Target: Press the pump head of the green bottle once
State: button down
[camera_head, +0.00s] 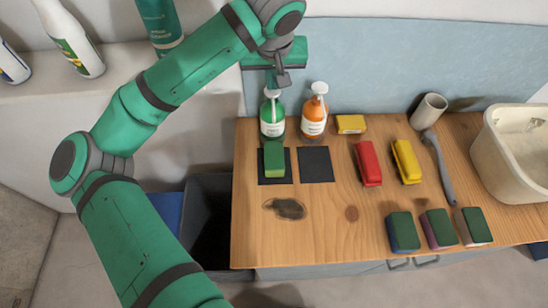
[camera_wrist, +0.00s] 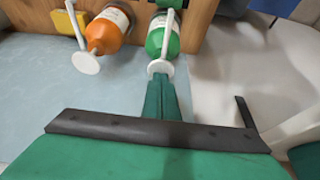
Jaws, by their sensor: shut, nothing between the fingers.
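The green bottle (camera_head: 272,122) stands upright at the back left of the wooden counter, with a white pump head (camera_head: 271,93) on top. In the wrist view the green bottle (camera_wrist: 162,38) and its round white pump head (camera_wrist: 160,67) show near the top middle. My gripper (camera_head: 283,80) is just above the pump head. Its closed fingers (camera_wrist: 163,80) have nothing between them and their tips reach the edge of the pump disc in the wrist view. I cannot tell whether they touch it.
An orange bottle (camera_head: 314,114) with a white pump stands close to the right. A green sponge (camera_head: 274,159) lies in front of the green bottle on a dark square. Red (camera_head: 368,163) and yellow (camera_head: 406,161) items and several sponges lie further right. A blue wall panel (camera_head: 380,65) is behind.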

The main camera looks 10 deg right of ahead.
jog(key=shift+f, duration=0.35)
jog(key=shift+r, duration=1.1)
notch_tip(320, 180, up, 6)
dwell(0.8)
dwell(0.5)
